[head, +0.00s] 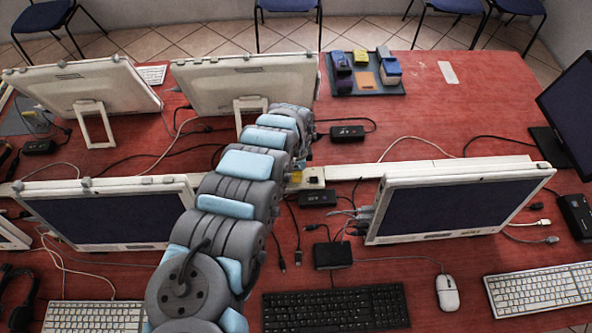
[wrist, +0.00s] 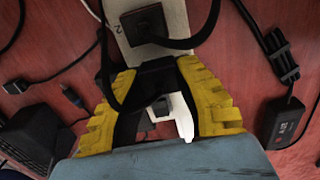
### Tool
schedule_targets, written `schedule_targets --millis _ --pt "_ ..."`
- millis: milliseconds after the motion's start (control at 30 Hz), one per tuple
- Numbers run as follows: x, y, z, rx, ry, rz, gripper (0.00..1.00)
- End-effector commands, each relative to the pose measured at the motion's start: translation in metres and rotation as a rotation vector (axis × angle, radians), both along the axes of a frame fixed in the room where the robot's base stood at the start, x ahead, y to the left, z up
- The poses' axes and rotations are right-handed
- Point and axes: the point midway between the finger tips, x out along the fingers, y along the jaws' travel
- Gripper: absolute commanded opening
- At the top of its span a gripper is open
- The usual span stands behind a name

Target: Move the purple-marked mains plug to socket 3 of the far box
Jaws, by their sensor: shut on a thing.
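My gripper (wrist: 157,78) has yellow ribbed fingers and is shut on a black plug (wrist: 158,72), with a black cable looping at its left. No purple mark shows on it. The plug is over a white socket box (wrist: 177,22); I cannot tell whether it is seated or held above. A black plug (wrist: 146,24) sits in the box near a printed "2". Another dark piece (wrist: 161,106) shows on the box between the fingers. In the head view my arm hides most of the gripper; a yellow bit of it (head: 296,177) shows beside the box (head: 315,184).
Loose black cables and connectors lie around the box on the red table (wrist: 60,45). A black adapter (wrist: 281,122) is at the right in the wrist view. Monitors (head: 455,208) and (head: 110,215) flank my arm; a dark tray of blocks (head: 368,90) is at the back.

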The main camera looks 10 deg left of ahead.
Motion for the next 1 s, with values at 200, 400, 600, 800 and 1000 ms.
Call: schedule_targets --millis 200,400,600,800,1000 --pt "0.0 0.0 -0.004 0.0 0.0 0.0 0.0" --pt "0.0 0.0 -0.007 0.0 0.0 0.0 0.0" --pt "0.0 0.0 -0.01 0.0 0.0 0.0 0.0" --pt "0.0 0.0 -0.013 0.0 0.0 0.0 0.0" --pt "0.0 0.0 -0.013 0.0 0.0 0.0 0.59"
